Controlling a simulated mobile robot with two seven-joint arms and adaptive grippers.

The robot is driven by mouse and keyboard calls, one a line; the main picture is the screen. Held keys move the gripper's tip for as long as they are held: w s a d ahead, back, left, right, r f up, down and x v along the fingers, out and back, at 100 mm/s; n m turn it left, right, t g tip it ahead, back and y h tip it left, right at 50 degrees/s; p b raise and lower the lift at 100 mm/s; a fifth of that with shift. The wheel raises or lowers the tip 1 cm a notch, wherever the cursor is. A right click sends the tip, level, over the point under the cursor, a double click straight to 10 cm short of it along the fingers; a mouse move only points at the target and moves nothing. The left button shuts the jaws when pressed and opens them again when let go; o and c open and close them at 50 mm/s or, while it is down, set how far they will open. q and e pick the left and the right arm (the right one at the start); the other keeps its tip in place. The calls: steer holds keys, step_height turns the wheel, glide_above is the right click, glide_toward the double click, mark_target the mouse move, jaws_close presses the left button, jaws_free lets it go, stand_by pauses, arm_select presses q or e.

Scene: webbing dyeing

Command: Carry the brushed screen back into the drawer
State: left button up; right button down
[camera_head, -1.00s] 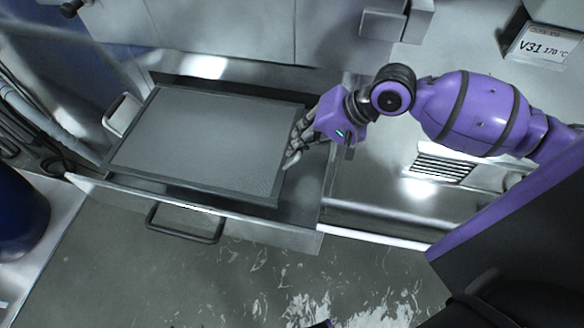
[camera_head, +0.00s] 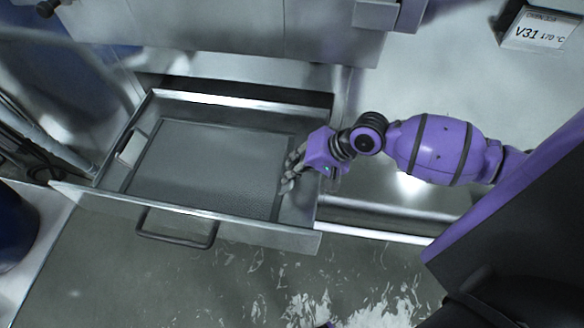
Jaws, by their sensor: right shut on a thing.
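The screen (camera_head: 205,168) is a flat grey mesh panel in a dark frame with a light handle (camera_head: 133,145) at its left end. It lies level inside the open metal drawer (camera_head: 262,234), below the rim of the drawer's walls. Whether it touches the drawer floor cannot be told. My right gripper (camera_head: 290,172) is shut on the screen's right edge, with its fingers inside the drawer's right end. My left gripper is not in view.
The drawer's front wall carries a dark bar handle (camera_head: 177,240). A wet floor (camera_head: 240,290) lies in front. A label reading V31 (camera_head: 540,28) stands at the upper right. A dark blue container (camera_head: 14,225) stands at the left, near hoses.

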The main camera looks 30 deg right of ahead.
steer(key=c, duration=2.3)
jaws_free()
steer(key=shift+r, duration=0.1)
steer(key=o, duration=0.5)
steer(key=p+v, duration=0.1)
steer(key=v, duration=1.1)
